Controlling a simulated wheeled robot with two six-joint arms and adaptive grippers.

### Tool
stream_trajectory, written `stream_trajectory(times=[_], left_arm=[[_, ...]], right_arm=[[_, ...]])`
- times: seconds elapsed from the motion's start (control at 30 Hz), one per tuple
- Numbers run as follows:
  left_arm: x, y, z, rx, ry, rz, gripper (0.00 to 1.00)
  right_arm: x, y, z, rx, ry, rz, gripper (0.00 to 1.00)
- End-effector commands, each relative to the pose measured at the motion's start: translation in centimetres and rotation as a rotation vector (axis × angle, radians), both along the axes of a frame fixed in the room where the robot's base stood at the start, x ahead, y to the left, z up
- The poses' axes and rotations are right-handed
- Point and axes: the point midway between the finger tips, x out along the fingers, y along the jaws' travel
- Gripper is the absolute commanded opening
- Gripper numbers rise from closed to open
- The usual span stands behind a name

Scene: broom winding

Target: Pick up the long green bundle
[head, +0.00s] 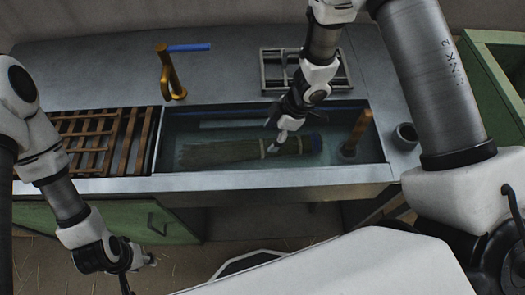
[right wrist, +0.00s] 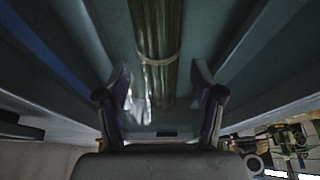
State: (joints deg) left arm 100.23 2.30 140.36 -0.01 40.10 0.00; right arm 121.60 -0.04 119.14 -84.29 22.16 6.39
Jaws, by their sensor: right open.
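The long green bundle (head: 225,152) lies lengthwise in the sink basin, its bristle end to the left and a tied band near its middle. Its right end shows a dark blue part. My right gripper (head: 279,140) is at the bundle's right half, just past the band. In the right wrist view, my right gripper (right wrist: 160,85) is open, with the bundle (right wrist: 155,30) running between and beyond its two fingers. I cannot tell whether the fingers touch it. My left gripper (head: 148,260) hangs low left, in front of the counter and away from the bundle; its jaws are too small to read.
The sink (head: 330,178) has raised walls around the bundle. A wooden slatted rack (head: 98,140) covers its left side. An upright brown post (head: 357,132) stands at the basin's right. A brass faucet (head: 168,75) and a metal rack (head: 272,70) are behind. A cup (head: 405,136) sits right.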

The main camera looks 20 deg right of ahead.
Motion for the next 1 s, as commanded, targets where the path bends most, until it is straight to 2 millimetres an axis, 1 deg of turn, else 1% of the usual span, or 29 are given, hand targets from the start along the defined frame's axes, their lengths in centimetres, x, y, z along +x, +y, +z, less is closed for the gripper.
stream_trajectory(times=[0.03,0.27,0.43,0.53,0.7,0.77,0.8,0.83,0.87,1.0], left_arm=[[0.0,0.0,-0.3,0.000,-0.001,0.000,0.40],[0.0,0.0,-0.5,0.000,-0.001,0.000,0.40],[0.0,0.0,-0.5,0.000,-0.001,0.000,0.40],[0.0,0.0,-0.5,0.000,-0.001,0.000,0.40],[0.0,0.0,-0.5,0.000,-0.001,0.000,0.40],[0.0,0.0,-0.5,0.000,-0.001,0.000,0.40],[0.0,0.0,-0.5,0.000,-0.001,0.000,0.40],[0.0,0.0,-0.5,0.000,-0.001,0.000,0.40],[0.0,0.0,-0.5,0.000,-0.001,0.000,0.40],[0.0,0.0,-0.5,0.000,-0.001,0.000,0.40]], right_arm=[[0.0,0.2,-0.7,-0.001,0.001,0.000,0.67],[0.3,1.3,-3.5,-0.002,0.002,0.003,0.67],[0.7,2.4,-6.3,-0.001,0.002,0.003,0.67],[0.9,2.6,-6.9,0.000,0.000,0.000,0.67],[0.9,2.6,-6.9,0.000,0.000,0.000,0.67],[0.9,2.6,-6.9,0.000,0.000,0.000,0.46],[0.9,2.6,-6.9,0.000,0.000,0.000,0.31],[0.9,2.6,-6.9,0.000,0.000,0.000,0.21],[0.9,2.6,-6.9,0.000,0.000,0.000,0.17],[0.9,2.6,-6.9,0.000,0.000,0.000,0.17]])
